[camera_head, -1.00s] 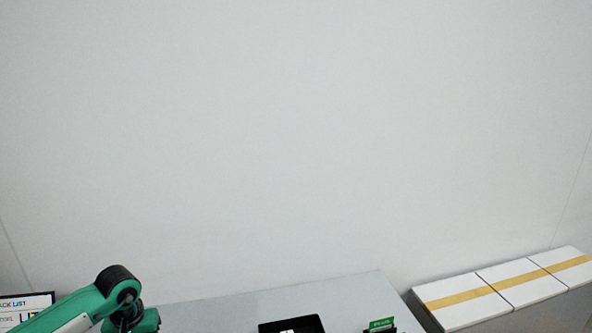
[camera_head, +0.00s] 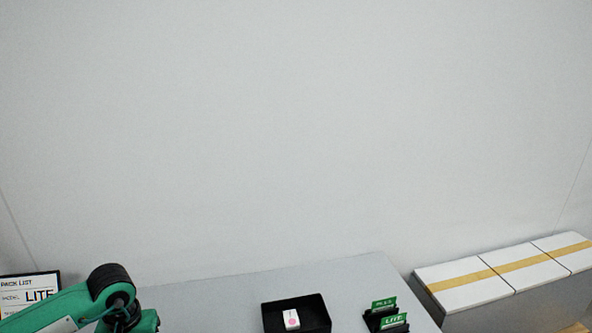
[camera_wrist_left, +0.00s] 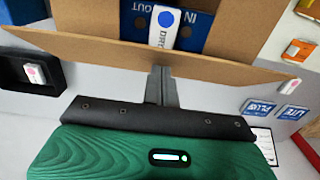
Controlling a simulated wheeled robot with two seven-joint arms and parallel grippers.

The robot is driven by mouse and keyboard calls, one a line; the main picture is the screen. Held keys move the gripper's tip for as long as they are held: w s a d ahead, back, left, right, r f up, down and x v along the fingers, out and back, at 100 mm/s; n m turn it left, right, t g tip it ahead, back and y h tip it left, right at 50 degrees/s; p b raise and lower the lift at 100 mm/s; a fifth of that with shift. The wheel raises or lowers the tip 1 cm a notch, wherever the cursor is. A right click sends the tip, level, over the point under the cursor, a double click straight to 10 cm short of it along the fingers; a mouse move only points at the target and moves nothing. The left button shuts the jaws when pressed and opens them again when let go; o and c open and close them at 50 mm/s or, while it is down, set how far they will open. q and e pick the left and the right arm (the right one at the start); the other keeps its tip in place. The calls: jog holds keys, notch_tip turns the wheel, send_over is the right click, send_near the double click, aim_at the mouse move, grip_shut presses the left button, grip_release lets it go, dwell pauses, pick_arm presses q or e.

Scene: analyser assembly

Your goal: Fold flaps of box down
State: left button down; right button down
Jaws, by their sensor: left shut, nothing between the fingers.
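The open cardboard box (camera_wrist_left: 232,22) fills the top of the left wrist view. A brown flap (camera_wrist_left: 95,48) spans its near side, sticking out toward me. Inside are a blue panel (camera_wrist_left: 197,28) marked IN and OUT and a white piece with a blue dot (camera_wrist_left: 163,25). My left gripper (camera_wrist_left: 160,72) is shut and empty, its fingertips at the middle of the flap's edge; I cannot tell whether they touch. In the head view my left arm comes in at lower left, with its gripper out of frame. My right gripper is not in view.
A black tray (camera_head: 322,315) holding a white piece with a pink dot (camera_head: 291,319) sits on the grey table (camera_head: 225,292). Green PLUS and LITE cards (camera_head: 393,321) stand right of it. White boxes with yellow bands (camera_head: 462,286) line the right. A pack list board (camera_head: 30,284) is left.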

pick_arm(q)
jog(key=shift+s+d+f, duration=0.1)
jog(key=shift+s+f, duration=0.1)
jog(key=shift+s, duration=0.3)
jog(key=f+b, duration=0.1)
jog(key=s+b, duration=0.1)
jog(key=b, duration=0.1)
jog(key=shift+s+d+f, duration=0.2)
jog(key=shift+s+f, duration=0.05)
jog(key=shift+f, duration=0.15)
jog(key=shift+s+f, duration=0.1)
jog(key=shift+s, duration=0.2)
jog(key=shift+s+d+f+b, duration=0.15)
jog(key=shift+s+f+b, duration=0.3)
jog(key=shift+f+b, duration=0.55)
jog(key=shift+r, duration=0.25)
jog(key=shift+f+b, duration=0.3)
jog(key=shift+b, duration=0.1)
